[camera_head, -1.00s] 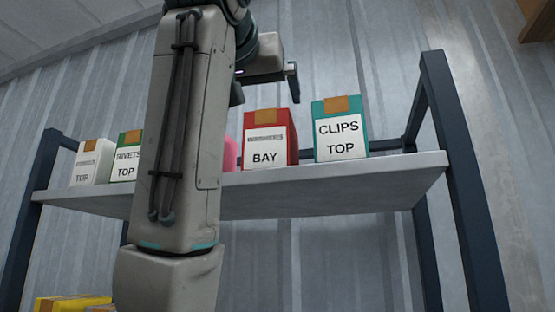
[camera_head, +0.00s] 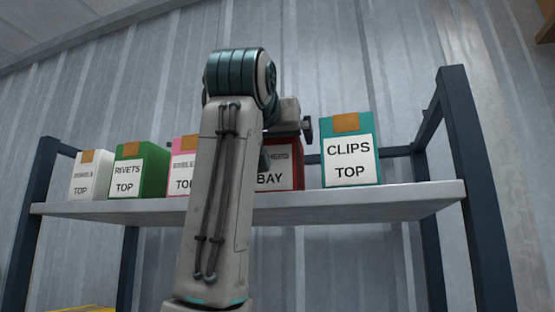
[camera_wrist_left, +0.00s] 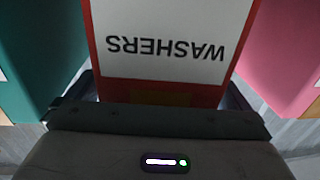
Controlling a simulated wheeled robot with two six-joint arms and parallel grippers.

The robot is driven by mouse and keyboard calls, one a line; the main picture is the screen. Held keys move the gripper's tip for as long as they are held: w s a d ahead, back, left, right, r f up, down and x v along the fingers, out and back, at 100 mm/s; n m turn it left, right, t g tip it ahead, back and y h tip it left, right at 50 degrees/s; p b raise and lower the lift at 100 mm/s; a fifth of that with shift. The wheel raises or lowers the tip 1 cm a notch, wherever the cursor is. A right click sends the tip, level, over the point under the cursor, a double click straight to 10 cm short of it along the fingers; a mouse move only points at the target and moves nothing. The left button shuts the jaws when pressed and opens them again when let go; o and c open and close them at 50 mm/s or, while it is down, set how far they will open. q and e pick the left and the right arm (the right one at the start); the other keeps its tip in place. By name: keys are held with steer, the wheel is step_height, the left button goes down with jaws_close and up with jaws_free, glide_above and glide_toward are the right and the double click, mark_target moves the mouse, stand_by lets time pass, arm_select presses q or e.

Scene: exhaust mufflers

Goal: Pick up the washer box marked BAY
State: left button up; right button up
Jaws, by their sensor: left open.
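The red washer box (camera_head: 298,178) stands on the shelf, partly hidden behind my left arm; BAY shows on its white label. In the left wrist view the red box (camera_wrist_left: 172,40) fills the top middle, with WASHERS upside down on its label. My left gripper (camera_wrist_left: 160,95) is open, with one finger on each side of the box's near end; I cannot tell whether they touch it. In the head view the left gripper (camera_head: 306,130) is at the box's upper part and mostly hidden by the arm. My right gripper is not in view.
A teal CLIPS box (camera_head: 350,155) stands right of the red box. A pink box (camera_head: 184,150) is to its left, then a green RIVETS box (camera_head: 150,155) and a white box (camera_head: 95,170). The grey shelf (camera_head: 400,197) has dark blue posts (camera_head: 470,170) at its ends.

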arm_select(q)
steer(key=c, duration=1.6)
steer(key=shift+s+r, duration=0.1)
steer(key=shift+c, duration=0.7)
steer(key=shift+r, duration=0.1)
